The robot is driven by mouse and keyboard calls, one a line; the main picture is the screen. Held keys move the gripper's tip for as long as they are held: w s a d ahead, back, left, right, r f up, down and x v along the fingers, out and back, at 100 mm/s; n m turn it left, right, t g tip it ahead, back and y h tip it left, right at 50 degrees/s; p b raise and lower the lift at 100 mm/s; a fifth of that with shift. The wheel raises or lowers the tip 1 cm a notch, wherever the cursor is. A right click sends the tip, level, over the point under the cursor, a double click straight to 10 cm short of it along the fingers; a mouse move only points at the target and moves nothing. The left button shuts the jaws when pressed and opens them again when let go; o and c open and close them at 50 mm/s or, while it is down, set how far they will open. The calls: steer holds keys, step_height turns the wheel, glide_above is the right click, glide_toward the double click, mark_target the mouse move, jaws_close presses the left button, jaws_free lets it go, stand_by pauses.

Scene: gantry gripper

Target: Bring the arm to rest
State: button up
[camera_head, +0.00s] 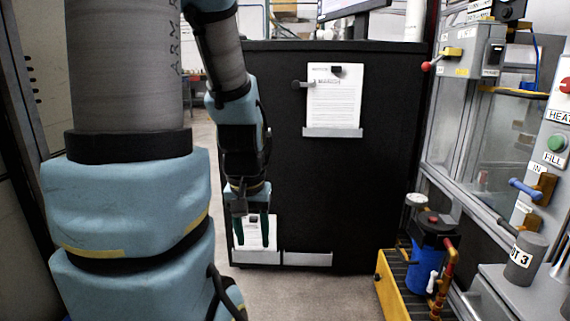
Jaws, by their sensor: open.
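My arm hangs down in the left half of the head view, with thick grey and pale blue links close to the camera. My gripper (252,231) is at the end of the thinner forearm, pointing down. Its two dark green fingers are apart with nothing seen between them. It hangs in front of the lower left of a black cabinet (352,205), overlapping a white sheet (259,224) in a low holder. I cannot tell the exact gap between the fingers and the cabinet.
A paper sheet (334,97) is on the cabinet. On the right stand a blue filter canister (423,270) on a yellow-edged base (391,297), a glazed enclosure (487,140) and a panel with buttons (556,143). Bare floor (300,295) lies in front of the cabinet.

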step_height(320, 180, up, 23)
steer(key=p, duration=2)
steer(key=shift+p, duration=0.3)
